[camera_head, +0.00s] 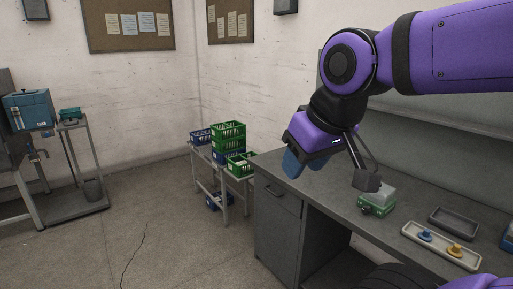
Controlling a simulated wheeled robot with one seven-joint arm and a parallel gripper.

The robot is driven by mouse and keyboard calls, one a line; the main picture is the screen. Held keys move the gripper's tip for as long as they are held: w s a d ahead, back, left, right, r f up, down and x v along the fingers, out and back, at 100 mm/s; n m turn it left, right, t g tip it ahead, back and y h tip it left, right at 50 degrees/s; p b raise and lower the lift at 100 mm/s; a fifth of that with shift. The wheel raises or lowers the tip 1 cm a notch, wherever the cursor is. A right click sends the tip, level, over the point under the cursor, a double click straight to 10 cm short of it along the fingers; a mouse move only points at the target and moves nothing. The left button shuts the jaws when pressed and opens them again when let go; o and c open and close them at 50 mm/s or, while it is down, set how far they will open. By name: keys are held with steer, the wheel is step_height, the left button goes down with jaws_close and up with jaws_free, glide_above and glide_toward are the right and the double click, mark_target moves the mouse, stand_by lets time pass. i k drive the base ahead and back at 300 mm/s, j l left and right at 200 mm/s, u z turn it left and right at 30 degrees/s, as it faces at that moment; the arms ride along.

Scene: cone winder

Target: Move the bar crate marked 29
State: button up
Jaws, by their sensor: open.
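Several crates stand on a low grey stand in the middle of the head view. A stack of green crates (229,134) has a blue crate (222,156) under it. Another blue crate (200,136) is at the left, and a lower green crate (241,164) is at the front right. A further blue crate (213,201) is low under the stand. No number 29 is legible, so I cannot tell which crate bears it. My gripper (330,174) is open and points down over the grey workbench, to the right of the crates and apart from them.
The workbench (301,185) carries a green-based box (376,206) close by my gripper, a pale tray (440,245) with blue and yellow pieces, and an empty grey tray (455,221). A trolley (71,212) stands at left. The floor (165,215) between is clear.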

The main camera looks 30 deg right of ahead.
mark_target(202, 139)
steer(key=i+j+z, duration=0.2)
steer(key=z, duration=0.2)
steer(key=i+j+z, duration=0.6)
steer(key=z, duration=0.15)
steer(key=i+j, duration=0.15)
steer(key=j, duration=0.2)
steer(key=i+j, duration=0.15)
steer(key=j, duration=0.15)
steer(key=i+j+z, duration=0.1)
steer(key=j, duration=0.25)
steer(key=i+j, duration=0.2)
steer(key=j, duration=0.15)
steer(key=i+j+z, duration=0.1)
steer(key=j, duration=0.25)
steer(key=i+j, duration=0.15)
steer(key=j, duration=0.2)
